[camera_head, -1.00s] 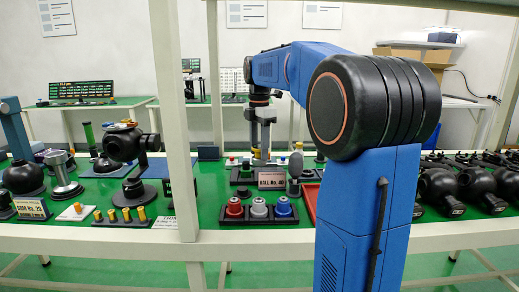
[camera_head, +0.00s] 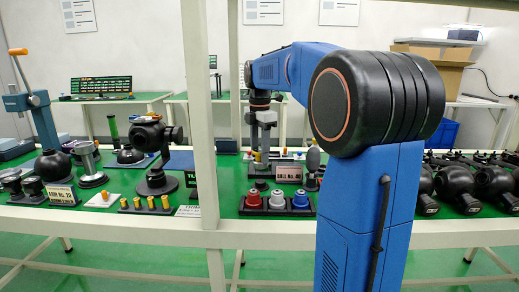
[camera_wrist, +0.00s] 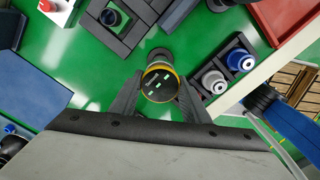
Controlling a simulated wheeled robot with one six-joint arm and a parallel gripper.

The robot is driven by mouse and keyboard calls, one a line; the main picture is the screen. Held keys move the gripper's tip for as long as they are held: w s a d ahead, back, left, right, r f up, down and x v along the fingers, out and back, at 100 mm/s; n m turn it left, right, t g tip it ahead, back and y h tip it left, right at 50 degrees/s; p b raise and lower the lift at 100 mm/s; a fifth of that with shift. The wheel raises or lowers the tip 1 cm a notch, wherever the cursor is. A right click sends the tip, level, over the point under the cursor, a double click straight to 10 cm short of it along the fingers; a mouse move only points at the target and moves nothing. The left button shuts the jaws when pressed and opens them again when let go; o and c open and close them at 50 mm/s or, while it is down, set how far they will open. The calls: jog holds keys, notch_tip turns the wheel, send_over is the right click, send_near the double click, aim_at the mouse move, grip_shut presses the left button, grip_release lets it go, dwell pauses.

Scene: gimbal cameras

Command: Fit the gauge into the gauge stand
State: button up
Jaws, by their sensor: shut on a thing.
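My gripper (camera_wrist: 155,92) is shut on the gauge (camera_wrist: 158,84), a round piece with a yellow rim and a dark face with small pale and green marks. In the wrist view the gauge is between the two fingers, above the green table. In the head view my gripper (camera_head: 261,150) points down behind the ball sign, and the gauge is a small yellow spot there, mostly hidden. Dark grey blocks, one with a square opening around a round socket (camera_wrist: 113,17), lie beyond the gauge in the wrist view. I cannot tell for certain whether that is the gauge stand.
A black rack (camera_head: 275,208) with red, white and blue capped pieces stands at the table's front edge. A white post (camera_head: 200,120) rises left of my arm. A red tray (camera_wrist: 285,20) and a blue-grey plate (camera_wrist: 30,90) flank the gauge.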

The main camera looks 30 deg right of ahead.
aim_at(260, 150)
jog(key=shift+f, duration=2.15)
jog(key=shift+f, duration=1.25)
jog(key=o, duration=1.2)
notch_tip(260, 150, up, 17)
jog(key=shift+r, duration=0.2)
